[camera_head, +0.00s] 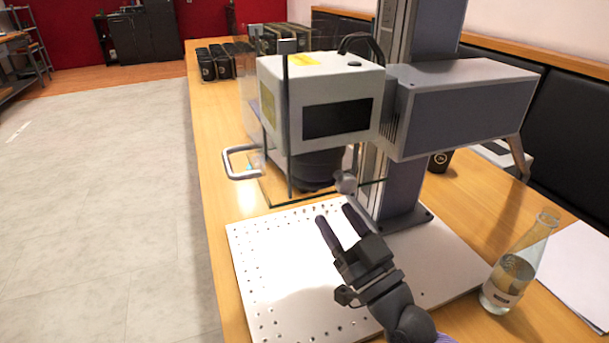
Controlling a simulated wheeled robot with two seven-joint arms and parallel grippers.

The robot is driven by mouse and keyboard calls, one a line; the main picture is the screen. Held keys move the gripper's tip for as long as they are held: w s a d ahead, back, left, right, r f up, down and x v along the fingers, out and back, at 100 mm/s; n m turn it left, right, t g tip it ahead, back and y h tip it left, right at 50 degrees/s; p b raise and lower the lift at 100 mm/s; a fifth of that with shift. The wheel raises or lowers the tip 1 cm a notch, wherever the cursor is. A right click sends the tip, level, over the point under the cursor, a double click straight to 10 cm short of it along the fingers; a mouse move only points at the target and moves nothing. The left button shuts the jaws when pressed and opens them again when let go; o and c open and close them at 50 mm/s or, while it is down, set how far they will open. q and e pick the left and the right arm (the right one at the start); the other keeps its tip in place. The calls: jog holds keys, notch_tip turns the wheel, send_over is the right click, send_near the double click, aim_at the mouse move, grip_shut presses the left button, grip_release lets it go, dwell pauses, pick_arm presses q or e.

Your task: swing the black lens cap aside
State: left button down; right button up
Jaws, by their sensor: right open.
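The laser marker head (330,100) is a light grey box on an upright column. A dark round part (312,172) sits under it, where the black lens cap belongs; I cannot clearly tell cap from lens. A small grey knob with a short stem (346,183) shows just right of and below the dark part. My right gripper (334,214) is open and empty, its fingers pointing up toward the knob from below, seemingly apart from it. My left gripper is not in view.
A white perforated base plate (285,270) lies below the head. A clear panel with a metal handle (240,162) stands at the left. A glass bottle (515,270) and white paper (580,270) are at the right. The plate's left part is clear.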

jog(key=b+x, duration=0.1)
jog(key=x, duration=0.6)
jog(key=shift+w, duration=0.1)
grip_shut()
dwell(0.6)
dwell(0.4)
